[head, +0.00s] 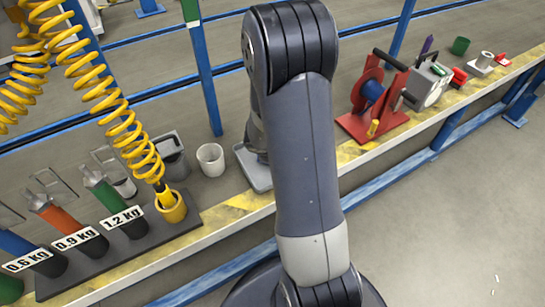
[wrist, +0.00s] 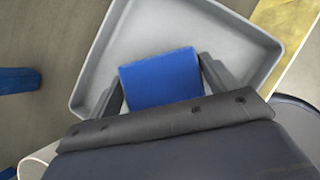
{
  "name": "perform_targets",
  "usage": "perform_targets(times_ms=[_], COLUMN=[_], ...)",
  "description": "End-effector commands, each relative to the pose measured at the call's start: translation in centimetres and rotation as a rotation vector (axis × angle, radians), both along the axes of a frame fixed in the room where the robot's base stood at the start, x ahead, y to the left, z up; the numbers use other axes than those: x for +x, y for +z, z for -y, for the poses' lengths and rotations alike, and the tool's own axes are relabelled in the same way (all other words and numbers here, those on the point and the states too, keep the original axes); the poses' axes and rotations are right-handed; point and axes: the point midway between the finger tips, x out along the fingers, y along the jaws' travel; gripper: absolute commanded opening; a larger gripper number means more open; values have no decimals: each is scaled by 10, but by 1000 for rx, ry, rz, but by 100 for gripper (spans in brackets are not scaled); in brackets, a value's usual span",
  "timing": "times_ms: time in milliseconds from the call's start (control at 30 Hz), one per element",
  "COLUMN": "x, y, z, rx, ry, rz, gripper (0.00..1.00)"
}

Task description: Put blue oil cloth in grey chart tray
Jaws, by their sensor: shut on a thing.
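The blue oil cloth (wrist: 160,78) is a folded blue block in the wrist view. My gripper (wrist: 162,85) is shut on it, with one dark finger at each side. The grey chart tray (wrist: 95,62) lies beneath, shallow with a raised rim. The cloth appears over the tray's inside; I cannot tell whether it touches the bottom. In the head view only the left part of the tray (head: 253,171) shows on the bench. My arm hides the rest of it, along with the cloth and my gripper.
Left of the tray stand a white cup (head: 211,159), a dark grey container (head: 172,158) and a rack (head: 150,238) of weight-labelled cylinders under a yellow coiled hose (head: 125,125). To the right are a red reel stand (head: 371,100) and a grey box (head: 428,84). The bench has a yellow-marked front edge.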

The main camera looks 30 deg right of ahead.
Motion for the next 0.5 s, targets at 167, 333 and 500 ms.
perform_targets(times_ms=[167,333,500], x=[0,0,0], y=[-4,-5,-7], z=[0,0,0], rx=[0,1,1], ry=[1,0,0], rz=[1,1,1], gripper=[60,60,87])
